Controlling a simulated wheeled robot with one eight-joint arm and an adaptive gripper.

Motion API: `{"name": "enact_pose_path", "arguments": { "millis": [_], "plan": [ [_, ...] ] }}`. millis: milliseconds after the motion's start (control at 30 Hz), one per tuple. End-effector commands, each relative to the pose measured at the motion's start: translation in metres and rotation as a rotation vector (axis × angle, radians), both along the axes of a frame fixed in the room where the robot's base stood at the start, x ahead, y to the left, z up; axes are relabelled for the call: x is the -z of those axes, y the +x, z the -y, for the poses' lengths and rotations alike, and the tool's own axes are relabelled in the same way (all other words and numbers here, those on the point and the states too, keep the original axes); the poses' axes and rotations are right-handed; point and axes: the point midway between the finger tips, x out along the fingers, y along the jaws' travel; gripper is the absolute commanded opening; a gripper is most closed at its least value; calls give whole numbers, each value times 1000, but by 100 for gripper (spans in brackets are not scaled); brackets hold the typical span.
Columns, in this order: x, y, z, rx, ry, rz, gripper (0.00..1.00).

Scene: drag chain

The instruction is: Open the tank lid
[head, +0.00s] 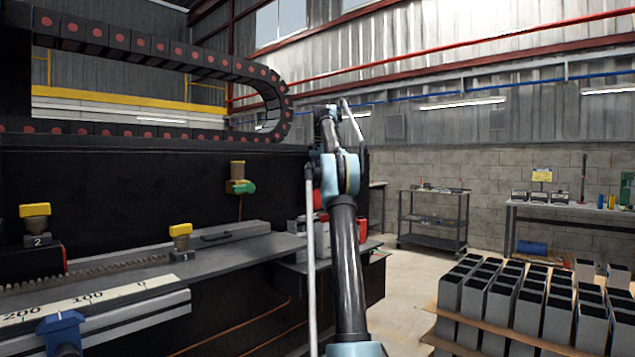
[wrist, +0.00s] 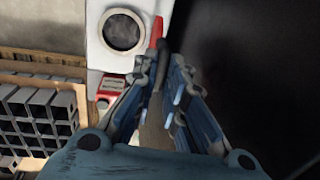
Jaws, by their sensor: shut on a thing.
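In the wrist view, a white tank (wrist: 97,52) has a round opening (wrist: 122,31) with a dark mesh-like inside. A red tank lid (wrist: 157,29) stands edge-on at the right side of that opening, so the opening is uncovered. My gripper (wrist: 164,76) is shut on a dark part at the lid's near end; the exact contact is partly hidden by the fingers. In the head view, part of the pale tank (head: 298,226) shows beside my arm, with red parts next to it. My arm hides most of the tank and my gripper there.
A long black machine (head: 230,170) with a drag chain (head: 150,45) fills the left. A shelf cart (head: 432,220) and workbench (head: 560,210) stand along the back wall. Stacked grey tubes (head: 530,300) sit at the right. Clear floor (head: 405,285) lies between.

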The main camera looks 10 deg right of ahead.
Motion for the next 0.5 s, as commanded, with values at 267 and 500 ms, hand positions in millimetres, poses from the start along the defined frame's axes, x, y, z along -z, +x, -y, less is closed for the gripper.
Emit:
{"name": "enact_pose_path", "arguments": {
  "millis": [267,500],
  "plan": [
    [0,0,0,1,0,1,0],
    [0,0,0,0,0,1,32]
  ]
}}
